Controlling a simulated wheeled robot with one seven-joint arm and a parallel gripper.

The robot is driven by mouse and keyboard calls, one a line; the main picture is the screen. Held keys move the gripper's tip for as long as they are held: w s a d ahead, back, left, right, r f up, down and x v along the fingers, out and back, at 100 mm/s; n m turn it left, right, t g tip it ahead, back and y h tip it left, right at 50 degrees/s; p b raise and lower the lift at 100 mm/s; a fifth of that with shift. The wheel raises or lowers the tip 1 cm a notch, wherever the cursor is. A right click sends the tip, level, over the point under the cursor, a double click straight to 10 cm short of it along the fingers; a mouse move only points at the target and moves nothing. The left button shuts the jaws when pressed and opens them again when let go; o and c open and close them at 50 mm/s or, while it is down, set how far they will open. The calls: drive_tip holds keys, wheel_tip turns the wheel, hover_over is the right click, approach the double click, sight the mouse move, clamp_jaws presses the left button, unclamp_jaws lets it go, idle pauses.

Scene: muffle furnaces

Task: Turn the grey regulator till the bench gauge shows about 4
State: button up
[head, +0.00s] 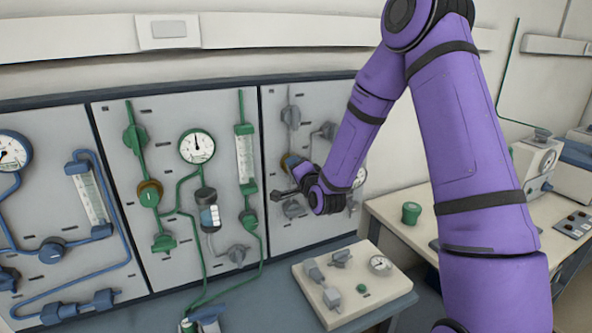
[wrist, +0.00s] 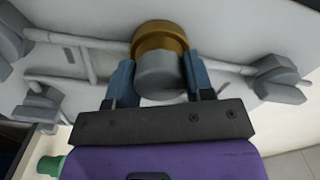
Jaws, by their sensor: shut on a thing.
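The grey regulator, a grey knob (wrist: 160,78) with a brass collar (wrist: 160,38), sits on the grey pipe run of the right wall panel. In the head view its brass collar (head: 287,160) shows just above my gripper (head: 292,182), which partly covers it. In the wrist view my gripper (wrist: 158,72) has one blue finger on each side of the grey knob, closed on it. A small round gauge (head: 380,264) lies on the cream board on the bench; its needle is too small to read. Another gauge (head: 360,177) on the right panel is partly hidden by my arm.
The middle panel has green pipes and a gauge (head: 197,146); the left panel has blue pipes and another gauge (head: 13,151). The cream board (head: 345,310) carries grey fittings. A green knob (head: 411,212) stands on the right bench. Grey valves (wrist: 280,80) flank the regulator.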

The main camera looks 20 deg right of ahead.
drive_tip(key=m, duration=0.5)
drive_tip(key=shift+f+m, duration=0.1)
drive_tip(key=shift+m, duration=0.2)
idle(0.4)
drive_tip(key=o, duration=0.9)
drive_tip(key=shift+o, duration=0.2)
drive_tip(key=shift+s, duration=0.1)
